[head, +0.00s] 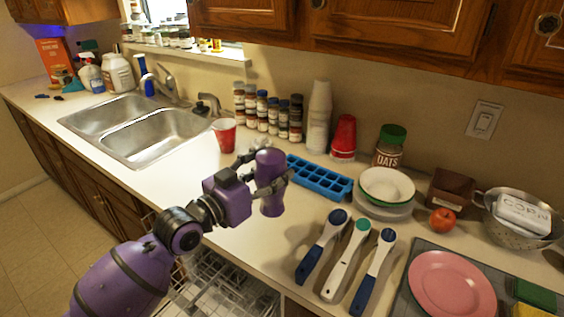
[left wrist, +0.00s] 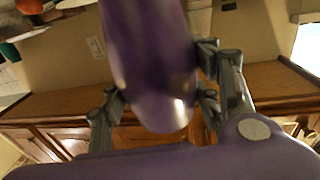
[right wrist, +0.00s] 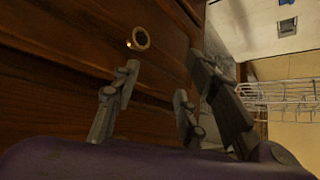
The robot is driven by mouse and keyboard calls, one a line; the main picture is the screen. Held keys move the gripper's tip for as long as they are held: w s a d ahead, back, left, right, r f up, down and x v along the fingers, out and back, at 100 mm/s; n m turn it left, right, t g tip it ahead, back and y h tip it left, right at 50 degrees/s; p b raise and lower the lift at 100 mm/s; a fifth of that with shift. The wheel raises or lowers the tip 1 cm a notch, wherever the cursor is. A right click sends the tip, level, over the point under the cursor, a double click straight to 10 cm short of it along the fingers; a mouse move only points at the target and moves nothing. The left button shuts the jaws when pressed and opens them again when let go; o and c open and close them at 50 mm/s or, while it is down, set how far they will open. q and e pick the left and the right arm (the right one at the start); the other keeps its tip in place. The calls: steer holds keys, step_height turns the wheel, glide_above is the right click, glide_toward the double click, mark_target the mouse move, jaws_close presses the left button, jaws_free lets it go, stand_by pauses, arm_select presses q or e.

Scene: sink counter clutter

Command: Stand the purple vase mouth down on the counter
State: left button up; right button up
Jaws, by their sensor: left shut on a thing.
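The purple vase (head: 270,172) is between the fingers of my left gripper (head: 264,176), above the front part of the counter (head: 180,190). In the head view it is roughly upright, its wider rounded end up and its lower end near the counter; I cannot tell if it touches. In the left wrist view the vase (left wrist: 150,70) fills the middle, with the fingers of the left gripper (left wrist: 160,105) on both sides of it. My right gripper (right wrist: 155,100) is open and empty in the right wrist view, in front of brown cabinet drawers. It does not show in the head view.
A blue ice tray (head: 320,178) lies just right of the vase, with stacked bowls (head: 387,188) beyond. Several brushes (head: 345,258) lie to the front right. A red cup (head: 224,134) and the sink (head: 140,125) are left. An open dishwasher rack (head: 225,285) is below.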

mark_target(264, 203)
arm_select(q)
steer(key=shift+s+a+r, duration=0.15)
steer(key=shift+s+r, duration=0.05)
steer(key=shift+r, duration=0.05)
step_height(264, 203, down, 8)
steer(key=b, duration=0.2)
steer(key=shift+b, duration=0.35)
steer(key=shift+f, duration=0.1)
arm_select(e)
steer(key=s+f, duration=0.1)
steer(key=s+d+f, duration=0.1)
steer(key=shift+f, duration=0.4)
steer(key=shift+s+a+f, duration=0.1)
steer(key=shift+a, duration=0.15)
arm_select(q)
steer(key=shift+f, duration=0.45)
arm_select(e)
steer(key=shift+s+d+f+g, duration=0.2)
steer(key=shift+s+f+g, duration=0.1)
steer(key=shift+s+f, duration=0.05)
